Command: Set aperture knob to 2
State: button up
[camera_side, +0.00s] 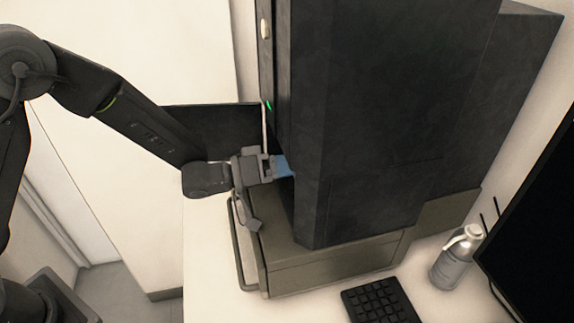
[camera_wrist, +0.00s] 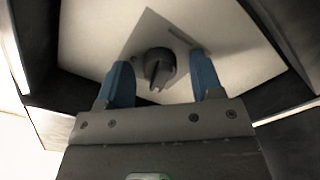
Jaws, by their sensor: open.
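The aperture knob (camera_wrist: 158,68) is a dark round knob with a raised grip bar, on a pale panel in the wrist view. My gripper (camera_wrist: 162,75) is open, with one blue finger on each side of the knob and a gap to it on both sides. I cannot tell how deep the fingertips are relative to the knob, and no number marking is readable. In the side view my gripper (camera_side: 284,167) reaches into the front of the dark microscope column (camera_side: 370,120). The knob is hidden there by the column housing.
The microscope stands on a grey-beige base (camera_side: 325,270) with a front handle bar (camera_side: 238,250). Dark housing walls flank the panel in the wrist view.

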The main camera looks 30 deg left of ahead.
jog(key=v, duration=1.4)
jog(key=w+d+m, duration=0.3)
jog(key=m, duration=0.9)
jog(key=w+d+m, duration=0.3)
jog(key=m, duration=0.9)
jog(key=w+d+m, duration=0.4)
jog(key=m, duration=0.8)
